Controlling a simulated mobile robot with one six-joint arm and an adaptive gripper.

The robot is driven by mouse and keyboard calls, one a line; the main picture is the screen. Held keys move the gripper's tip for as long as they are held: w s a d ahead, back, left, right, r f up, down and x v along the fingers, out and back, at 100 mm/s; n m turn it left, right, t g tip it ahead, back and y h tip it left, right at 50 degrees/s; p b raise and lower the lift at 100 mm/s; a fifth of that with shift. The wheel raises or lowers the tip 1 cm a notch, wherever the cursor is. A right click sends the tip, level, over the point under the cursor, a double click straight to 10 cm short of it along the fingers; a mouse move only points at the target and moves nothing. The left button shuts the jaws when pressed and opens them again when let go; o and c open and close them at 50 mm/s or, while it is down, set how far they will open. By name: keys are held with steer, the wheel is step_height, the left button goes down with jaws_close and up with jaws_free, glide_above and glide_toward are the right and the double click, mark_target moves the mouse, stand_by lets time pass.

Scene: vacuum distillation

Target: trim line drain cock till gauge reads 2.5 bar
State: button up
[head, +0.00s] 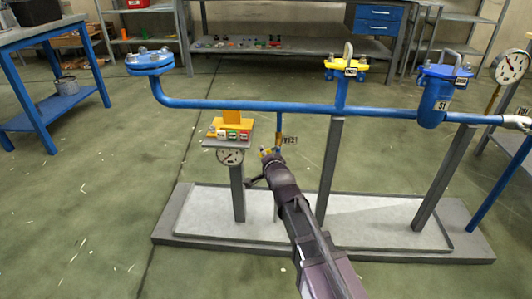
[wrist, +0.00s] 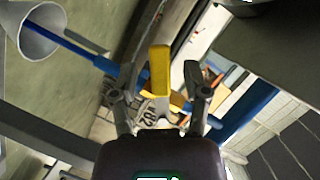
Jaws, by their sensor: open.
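The drain cock's yellow lever (wrist: 160,72) stands between my two open fingers in the wrist view, with a visible gap on each side. A tag (wrist: 151,116), apparently marked V02, hangs close behind it. In the head view my gripper (head: 266,157) is at the small drop pipe (head: 279,130) below the blue line (head: 235,105), with a bit of yellow at its tip. It also shows in the wrist view (wrist: 160,92). Another gauge (head: 511,67) stands at the far right. Neither dial can be read.
A yellow-topped valve (head: 345,66) and a blue strainer marked S1 (head: 434,100) are on the line to the right. Grey posts rise from a low plinth (head: 200,212). A blue bench (head: 60,88) stands left. The floor at front left is clear.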

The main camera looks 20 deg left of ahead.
steer(key=shift+w+a+f, duration=0.15)
steer(key=shift+w+a, duration=0.2)
steer(key=shift+w, duration=0.15)
jaws_close()
steer(key=shift+a, duration=0.1)
